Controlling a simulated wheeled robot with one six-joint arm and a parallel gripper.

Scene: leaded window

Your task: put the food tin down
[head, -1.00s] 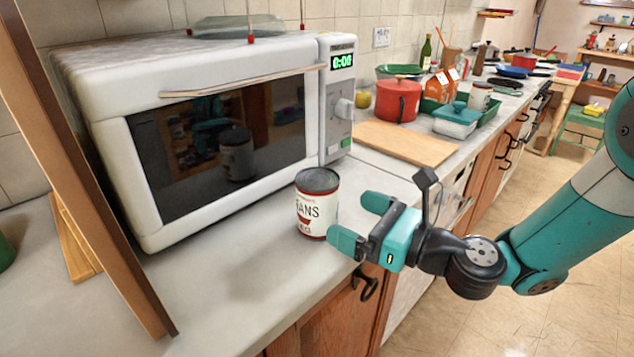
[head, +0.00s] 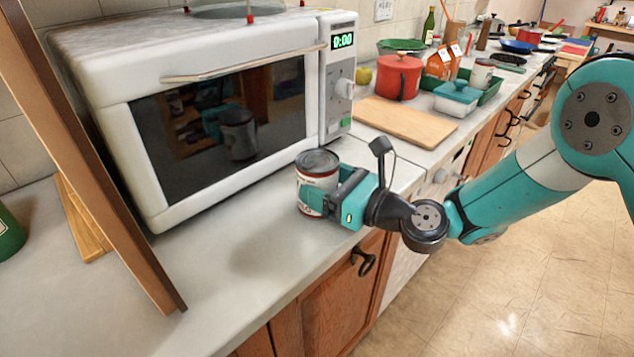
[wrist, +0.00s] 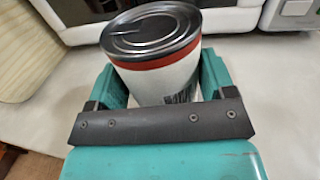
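The food tin (head: 314,170) has a dark lid and a white and red label. It stands upright on the counter in front of the microwave. My gripper (head: 333,185) is around it from the right, with one finger on each side. In the wrist view the tin (wrist: 160,60) fills most of the space between the teal fingers (wrist: 165,85). Any gap at its sides is too small to tell whether they press on it. The near finger hides part of the tin's lower label in the head view.
The white microwave (head: 100,90) stands close behind the tin. A leaning brown board (head: 95,180) is at the left. The counter (head: 235,270) is bare left of the tin. A cutting board (head: 405,120) and a red pot (head: 398,78) lie beyond.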

